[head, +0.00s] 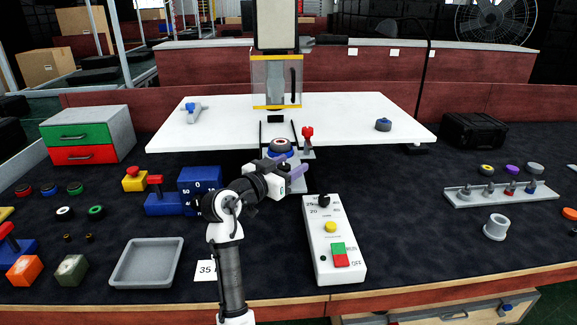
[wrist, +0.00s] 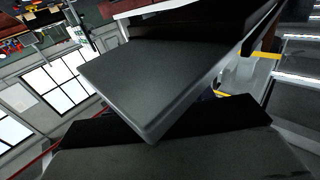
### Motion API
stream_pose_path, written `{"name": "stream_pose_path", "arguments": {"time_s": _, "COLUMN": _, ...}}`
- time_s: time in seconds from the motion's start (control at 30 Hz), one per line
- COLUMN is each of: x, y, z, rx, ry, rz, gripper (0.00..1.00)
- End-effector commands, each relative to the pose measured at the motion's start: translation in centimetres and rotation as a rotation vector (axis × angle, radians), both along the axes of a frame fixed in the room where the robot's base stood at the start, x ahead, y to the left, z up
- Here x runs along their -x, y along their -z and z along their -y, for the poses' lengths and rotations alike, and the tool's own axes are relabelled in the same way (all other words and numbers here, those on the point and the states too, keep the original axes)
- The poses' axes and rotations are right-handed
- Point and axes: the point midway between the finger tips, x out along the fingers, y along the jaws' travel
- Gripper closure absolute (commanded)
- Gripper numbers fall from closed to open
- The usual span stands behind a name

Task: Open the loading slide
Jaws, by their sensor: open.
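A clear panel (head: 270,80) with yellow strips along its top and bottom and a dark upright handle (head: 293,84) stands at the back of the white table; it looks like the loading slide. It appears lowered across the front of the machine. My gripper (head: 290,167) is open and empty in front of and below the panel, apart from it, close to a blue and grey round part (head: 281,147). In the wrist view, the dark gripper fingers (wrist: 165,105) fill much of the picture. A yellow-edged part (wrist: 262,55) shows behind them, partly hidden.
A red-knobbed lever (head: 307,133) stands just right of my gripper. A white control box (head: 334,240) is at the front, and blue blocks (head: 199,180) are left of my arm. The white table (head: 355,115) is mostly bare on both sides of the machine.

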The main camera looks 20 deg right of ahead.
Motion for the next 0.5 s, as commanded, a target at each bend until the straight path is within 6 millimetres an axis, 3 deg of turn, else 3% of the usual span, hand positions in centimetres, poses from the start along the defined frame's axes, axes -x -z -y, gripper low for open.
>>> {"name": "stream_pose_path", "arguments": {"time_s": 0.17, "x": 0.8, "y": 0.2, "z": -1.8, "rx": 0.0, "ry": -0.005, "rz": 0.001, "gripper": 0.48}}
{"name": "stream_pose_path", "arguments": {"time_s": 0.5, "x": 4.6, "y": 0.2, "z": -8.5, "rx": 0.0, "ry": -0.005, "rz": 0.002, "gripper": 0.48}}
